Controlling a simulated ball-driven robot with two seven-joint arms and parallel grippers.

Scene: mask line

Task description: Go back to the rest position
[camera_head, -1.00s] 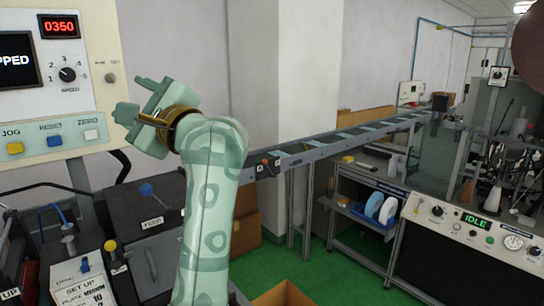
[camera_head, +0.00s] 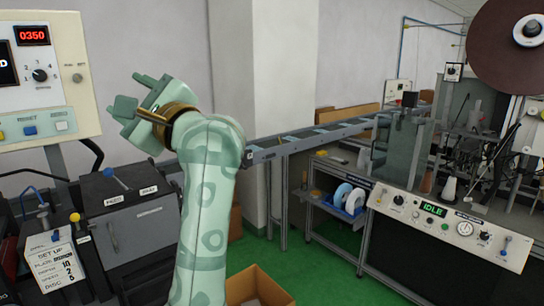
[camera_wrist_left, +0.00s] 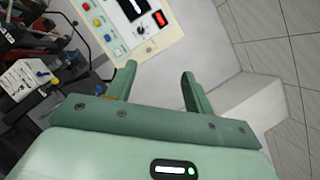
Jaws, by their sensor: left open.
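My left arm rises from the bottom of the head view, and its green left gripper (camera_head: 132,103) is held up in the air in front of the control panel (camera_head: 40,80). In the left wrist view the two fingers of this gripper (camera_wrist_left: 160,88) stand well apart with nothing between them. The control panel also shows beyond the fingers in the left wrist view (camera_wrist_left: 118,50). My right gripper is not in either view.
A conveyor (camera_head: 300,138) runs back along the wall. A machine with an IDLE display (camera_head: 434,210) stands at the right. A dark machine (camera_head: 135,215) stands at left behind my arm. A cardboard box (camera_head: 258,285) sits low near the centre. Green floor (camera_head: 310,262) is open beyond it.

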